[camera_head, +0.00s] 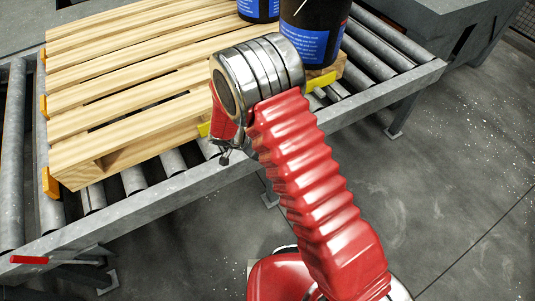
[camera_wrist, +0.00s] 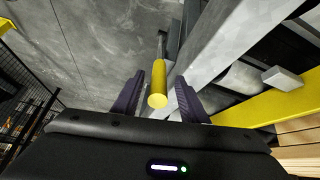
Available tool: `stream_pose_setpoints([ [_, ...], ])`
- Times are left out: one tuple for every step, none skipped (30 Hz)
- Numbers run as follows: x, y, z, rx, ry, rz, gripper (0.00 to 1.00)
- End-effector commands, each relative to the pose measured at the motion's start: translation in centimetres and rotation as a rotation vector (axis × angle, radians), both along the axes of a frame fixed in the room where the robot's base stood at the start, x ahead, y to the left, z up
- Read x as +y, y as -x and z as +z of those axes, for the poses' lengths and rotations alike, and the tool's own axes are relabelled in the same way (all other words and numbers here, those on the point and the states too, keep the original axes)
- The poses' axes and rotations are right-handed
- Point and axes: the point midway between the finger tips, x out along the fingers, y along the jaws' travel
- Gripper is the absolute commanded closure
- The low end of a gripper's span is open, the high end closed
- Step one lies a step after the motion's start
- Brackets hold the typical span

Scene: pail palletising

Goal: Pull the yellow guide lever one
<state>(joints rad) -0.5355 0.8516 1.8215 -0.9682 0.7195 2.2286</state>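The yellow guide lever (camera_wrist: 158,86) shows in the wrist view as a round yellow grip on a thin grey rod. It stands between the two dark fingers of my gripper (camera_wrist: 159,80). The fingers are open, with a narrow gap on each side of the grip. In the head view my arm hides the lever and most of the gripper. A yellow guide bar (camera_wrist: 265,107) runs along the right in the wrist view. Short yellow pieces of it (camera_head: 321,80) show beside my arm in the head view.
A wooden pallet (camera_head: 130,75) lies on the roller conveyor (camera_head: 140,205). Black pails with blue labels (camera_head: 313,30) stand at its far right. Orange stops (camera_head: 49,183) line its left side. The grey floor (camera_head: 470,150) at right is clear. A grey beam (camera_wrist: 240,40) runs close to the right finger.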

Motion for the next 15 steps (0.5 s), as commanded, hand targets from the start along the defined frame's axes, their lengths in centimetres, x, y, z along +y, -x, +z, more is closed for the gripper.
stream_pose_setpoints([
  [0.5, 0.2, 0.8, -0.001, -0.001, 0.002, 0.61],
  [0.8, 0.4, 1.3, -0.001, -0.001, 0.002, 0.61],
  [1.1, 0.6, 1.9, -0.003, -0.001, 0.002, 0.61],
  [1.4, 0.7, 2.3, -0.002, -0.002, 0.002, 0.61],
  [1.6, 0.9, 2.7, -0.003, -0.002, 0.002, 0.61],
  [1.9, 1.1, 3.3, -0.001, -0.001, 0.003, 0.61],
  [2.2, 1.3, 3.7, -0.001, -0.001, 0.002, 0.61],
  [2.5, 1.4, 4.2, -0.001, -0.001, 0.002, 0.61],
  [2.8, 1.6, 4.8, -0.002, -0.002, 0.003, 0.61],
  [3.0, 1.8, 5.2, -0.001, -0.001, 0.002, 0.61],
  [3.2, 1.9, 5.6, 0.000, -0.002, 0.002, 0.61],
  [3.5, 2.1, 6.1, -0.001, -0.001, 0.003, 0.61],
  [3.7, 2.2, 6.4, -0.001, -0.001, 0.003, 0.61],
  [3.9, 2.3, 6.6, -0.001, -0.002, 0.002, 0.61],
  [4.0, 2.4, 7.0, -0.001, -0.002, 0.001, 0.61],
])
